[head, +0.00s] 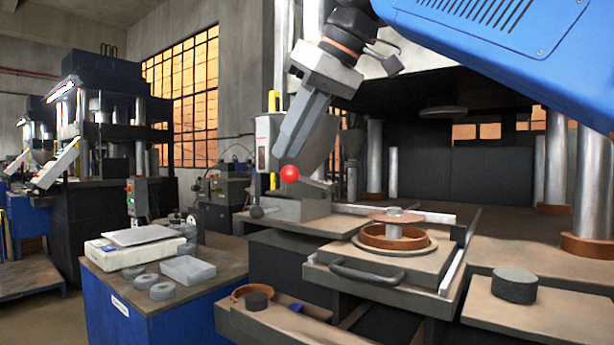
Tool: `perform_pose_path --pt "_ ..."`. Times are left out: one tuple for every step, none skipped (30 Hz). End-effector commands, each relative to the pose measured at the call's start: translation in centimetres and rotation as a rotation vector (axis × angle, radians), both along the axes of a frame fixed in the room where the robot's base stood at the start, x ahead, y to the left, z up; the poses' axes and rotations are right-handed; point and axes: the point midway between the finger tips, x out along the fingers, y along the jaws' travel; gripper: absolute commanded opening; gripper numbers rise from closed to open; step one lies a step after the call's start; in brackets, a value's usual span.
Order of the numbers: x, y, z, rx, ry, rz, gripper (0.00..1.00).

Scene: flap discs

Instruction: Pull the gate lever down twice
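A red ball knob (290,174), which looks like the end of the gate lever, shows just below my fingertips. The lever's bar is mostly hidden or too small to make out. Behind it stands a light grey hopper (266,140) with yellow parts, partly covered by my gripper. My gripper (291,152) comes down from the upper right, its long grey fingers slanting down and left to just above the knob. The fingers overlap in this view, so their opening does not show. I cannot tell whether they touch the knob.
A dark knob (257,212) sticks out left of the grey block below the hopper. A round mould (396,236) sits on a sliding plate with a dark handle (367,277). A scale (134,250) and grey discs stand on the left bench. Steel columns flank the press.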

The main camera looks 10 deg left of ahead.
Motion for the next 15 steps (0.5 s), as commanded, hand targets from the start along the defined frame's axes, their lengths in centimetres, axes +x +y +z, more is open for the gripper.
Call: perform_pose_path --pt "0.0 0.0 -0.2 0.000 0.000 0.000 0.19" --pt "0.0 0.0 -0.4 0.000 0.000 0.000 0.19" --pt "0.0 0.0 -0.6 0.000 0.000 0.000 0.19" --pt "0.0 0.0 -0.7 0.000 0.000 0.000 0.19" --pt "0.0 0.0 -0.9 0.000 0.000 0.000 0.19" --pt "0.0 0.0 -1.1 0.000 0.000 0.000 0.19" --pt "0.0 0.0 -1.2 -0.001 0.000 0.000 0.19" --pt "0.0 0.0 -1.4 -0.001 0.001 -0.001 0.19" --pt "0.0 0.0 -1.6 0.000 0.000 0.000 0.19" --pt "0.0 0.0 -1.7 0.001 0.000 0.000 0.19" --pt "0.0 0.0 -1.8 0.001 0.000 0.000 0.19" --pt "0.0 0.0 -2.1 0.000 0.001 -0.001 0.19" --pt "0.0 -0.1 -2.2 0.000 0.001 -0.001 0.19" --pt "0.0 -0.1 -2.3 0.000 0.001 -0.001 0.19" --pt "0.0 0.0 -2.5 0.000 0.001 -0.001 0.19"
